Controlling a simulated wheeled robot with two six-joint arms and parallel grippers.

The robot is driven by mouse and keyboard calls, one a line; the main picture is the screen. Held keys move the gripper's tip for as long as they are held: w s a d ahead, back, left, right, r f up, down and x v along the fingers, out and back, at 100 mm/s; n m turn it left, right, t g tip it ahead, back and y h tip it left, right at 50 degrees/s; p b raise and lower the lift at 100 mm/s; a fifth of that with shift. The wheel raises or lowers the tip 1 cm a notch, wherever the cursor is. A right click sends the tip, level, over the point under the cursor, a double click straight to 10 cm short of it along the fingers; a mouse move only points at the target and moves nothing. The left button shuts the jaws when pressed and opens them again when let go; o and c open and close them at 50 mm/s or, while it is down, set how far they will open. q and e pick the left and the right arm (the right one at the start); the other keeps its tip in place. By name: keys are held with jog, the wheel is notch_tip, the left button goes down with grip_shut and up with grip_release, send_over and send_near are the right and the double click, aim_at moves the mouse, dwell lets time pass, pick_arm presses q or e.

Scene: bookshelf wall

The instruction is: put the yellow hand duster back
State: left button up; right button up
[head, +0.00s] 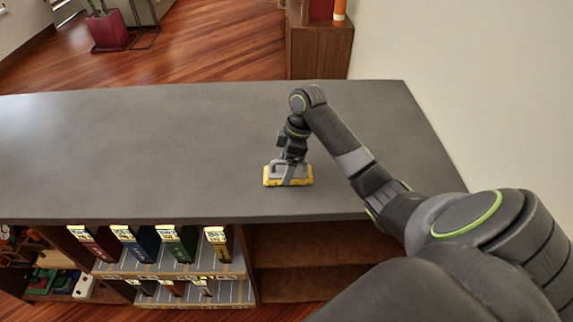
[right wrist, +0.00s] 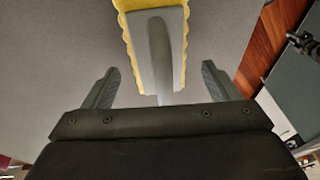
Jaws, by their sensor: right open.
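The yellow hand duster (head: 288,182) lies on the grey counter top (head: 150,150), near its front edge. It has a yellow fringe and a grey back with a grey handle; in the right wrist view the duster (right wrist: 157,45) shows ahead of the fingers. My right gripper (head: 288,163) is right at the duster in the head view. In the right wrist view the gripper's (right wrist: 160,67) two fingers stand wide apart, with the near end of the handle between them. Nothing is gripped. My left gripper is not in view.
Below the counter's front edge is a bookshelf (head: 175,270) with upright books (head: 180,245) in labelled slots. An empty brown compartment (head: 310,245) is to their right. A white wall (head: 480,80) stands at right. The counter left of the duster is clear.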

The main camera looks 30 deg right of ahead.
jog(key=b+v, duration=0.1)
jog(key=v, duration=0.4)
jog(key=shift+w+d+r, duration=0.1)
jog(key=shift+d+r, duration=0.1)
jog(key=shift+r, duration=0.05)
jog(key=shift+p+v, duration=1.9)
jog(key=shift+v, duration=0.95)
jog(key=shift+a, duration=0.1)
